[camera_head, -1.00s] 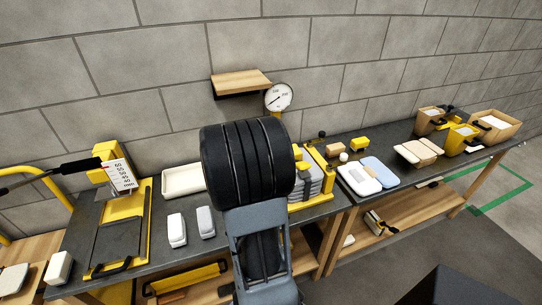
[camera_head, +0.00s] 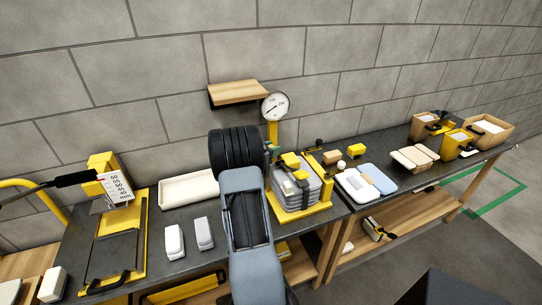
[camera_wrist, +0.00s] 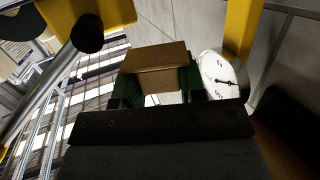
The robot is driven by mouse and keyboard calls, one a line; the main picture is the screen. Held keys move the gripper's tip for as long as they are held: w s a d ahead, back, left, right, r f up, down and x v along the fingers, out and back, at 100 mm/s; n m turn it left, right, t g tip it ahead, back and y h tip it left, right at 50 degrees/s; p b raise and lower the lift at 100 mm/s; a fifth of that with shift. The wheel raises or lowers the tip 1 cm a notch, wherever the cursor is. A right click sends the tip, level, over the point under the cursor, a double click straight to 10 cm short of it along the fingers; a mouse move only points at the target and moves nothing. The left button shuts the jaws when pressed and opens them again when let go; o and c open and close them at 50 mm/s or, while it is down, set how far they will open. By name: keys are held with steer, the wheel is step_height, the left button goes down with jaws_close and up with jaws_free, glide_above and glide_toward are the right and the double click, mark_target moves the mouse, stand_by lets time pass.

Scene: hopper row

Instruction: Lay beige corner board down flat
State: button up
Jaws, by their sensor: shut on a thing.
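My gripper (camera_wrist: 155,88) is shut on a tan-brown, angular piece (camera_wrist: 154,60), seen between its green fingers in the wrist view. It looks like the beige corner board; two of its faces show, meeting at an edge. In the head view my gripper (camera_head: 272,152) is mostly hidden behind my black-and-grey arm, close to the gauge post and the yellow-framed stack. The held piece cannot be made out there. I cannot tell whether it touches anything.
A round gauge (camera_head: 274,107) stands beside a wooden wall shelf (camera_head: 236,93). A stack of grey sheets in a yellow frame (camera_head: 305,212) lies on the bench near my gripper. A cream tray (camera_head: 187,190) and two white blocks are left of my arm. Pads and bins stand right.

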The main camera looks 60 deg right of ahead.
steer(key=shift+w+d+f, duration=0.2)
steer(key=shift+w+f, duration=0.05)
steer(key=shift+f, duration=0.2)
step_height(320, 180, down, 2)
steer(key=shift+d+f+p, duration=0.1)
steer(key=shift+p, duration=0.3)
steer(key=shift+f, duration=0.45)
steer(key=shift+f, duration=0.1)
steer(key=shift+f+b, duration=0.45)
steer(key=shift+f, duration=0.1)
steer(key=o, duration=0.6)
steer(key=shift+r, duration=0.15)
